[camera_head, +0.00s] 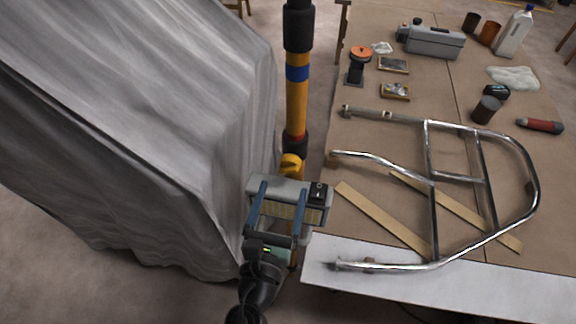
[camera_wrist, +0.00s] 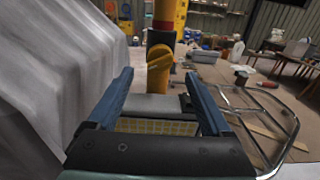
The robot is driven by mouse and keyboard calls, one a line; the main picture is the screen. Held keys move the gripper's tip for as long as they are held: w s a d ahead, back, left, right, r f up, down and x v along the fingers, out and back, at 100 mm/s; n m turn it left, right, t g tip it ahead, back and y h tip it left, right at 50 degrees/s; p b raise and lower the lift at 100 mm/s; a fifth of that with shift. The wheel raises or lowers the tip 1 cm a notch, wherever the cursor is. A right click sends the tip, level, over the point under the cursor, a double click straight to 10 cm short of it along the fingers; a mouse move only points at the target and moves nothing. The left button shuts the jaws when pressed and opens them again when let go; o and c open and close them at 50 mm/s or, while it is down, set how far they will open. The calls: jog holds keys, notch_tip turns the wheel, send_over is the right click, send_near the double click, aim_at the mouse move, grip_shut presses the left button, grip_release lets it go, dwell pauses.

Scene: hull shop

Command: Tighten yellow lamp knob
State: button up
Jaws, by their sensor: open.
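The yellow lamp knob (camera_head: 291,163) sits at the lower end of the yellow and black pole (camera_head: 297,100), just above the grey lamp head (camera_head: 317,213). In the wrist view the knob (camera_wrist: 160,57) shows beyond and between my blue fingertips. My gripper (camera_head: 283,195) is open, with nothing held between its fingers. It is over the lamp head, with the knob ahead of the tips; I see no contact with the knob. The lamp head (camera_wrist: 155,103) and its yellowish panel lie below and between the fingers in the wrist view.
A grey draped sheet (camera_head: 180,130) stands close on the left. On the right, a workbench (camera_head: 385,215) carries a bent chrome tube frame (camera_head: 432,190), wood strips, a grey toolbox (camera_head: 432,42) and several cans. A narrow floor gap lies between bench and sheet.

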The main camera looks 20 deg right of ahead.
aim_at(290, 167)
jog(key=x, duration=0.5)
jog(key=shift+w+d+p, duration=0.25)
jog(key=shift+p, duration=0.15)
grip_shut()
